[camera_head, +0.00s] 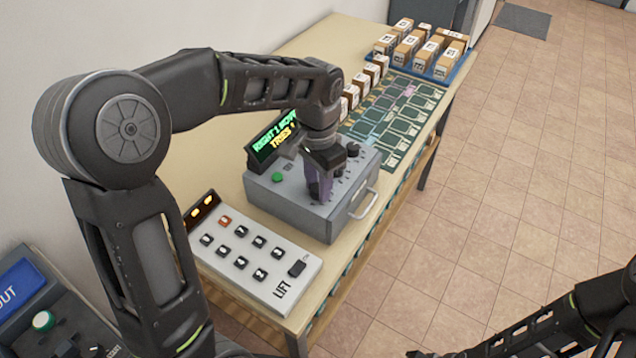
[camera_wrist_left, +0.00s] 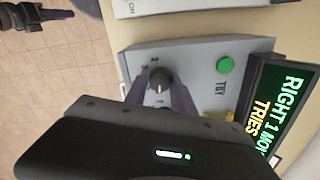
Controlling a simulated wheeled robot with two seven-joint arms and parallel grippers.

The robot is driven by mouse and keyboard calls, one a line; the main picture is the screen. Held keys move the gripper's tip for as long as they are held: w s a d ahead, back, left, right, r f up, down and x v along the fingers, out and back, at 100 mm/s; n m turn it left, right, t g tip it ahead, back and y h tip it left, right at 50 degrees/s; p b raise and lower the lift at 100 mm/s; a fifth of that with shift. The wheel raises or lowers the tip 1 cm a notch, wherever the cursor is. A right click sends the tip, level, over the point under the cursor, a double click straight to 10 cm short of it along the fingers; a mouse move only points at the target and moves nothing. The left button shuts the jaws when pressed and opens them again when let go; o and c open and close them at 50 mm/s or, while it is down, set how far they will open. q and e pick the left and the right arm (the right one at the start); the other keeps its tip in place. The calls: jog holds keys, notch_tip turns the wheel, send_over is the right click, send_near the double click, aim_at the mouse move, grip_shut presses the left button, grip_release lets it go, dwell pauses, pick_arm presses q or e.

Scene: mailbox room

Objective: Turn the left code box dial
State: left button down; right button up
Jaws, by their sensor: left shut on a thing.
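The grey code box (camera_head: 290,205) stands on the table with a row of black dials on its top. My left gripper (camera_head: 318,192) points down over the near-left end of that row. In the left wrist view its purple fingers (camera_wrist_left: 158,92) stand on either side of the left dial (camera_wrist_left: 160,79) and are shut on it; the dial has a white pointer line. In the head view the fingers hide this dial. The box's display (camera_head: 274,138) shows green and yellow text, with "RIGHT 1" and "TRIES" readable. My right arm (camera_head: 560,330) is low at the right; its gripper state is unclear.
A white LIFT keypad (camera_head: 250,262) lies in front of the box. A green button (camera_head: 277,177) is on the box top, and a handle (camera_head: 364,204) is on its side. Small parcels (camera_head: 405,45) and a green slotted mat (camera_head: 395,125) lie farther back. The floor at right is clear.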

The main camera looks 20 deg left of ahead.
pick_arm(q)
jog(key=c, duration=1.1)
grip_release()
jog(key=shift+o, duration=0.2)
jog(key=shift+r, duration=0.1)
notch_tip(320, 180, up, 8)
jog(key=shift+f+b, duration=0.15)
jog(key=shift+b, duration=0.3)
jog(key=shift+s+f, duration=0.1)
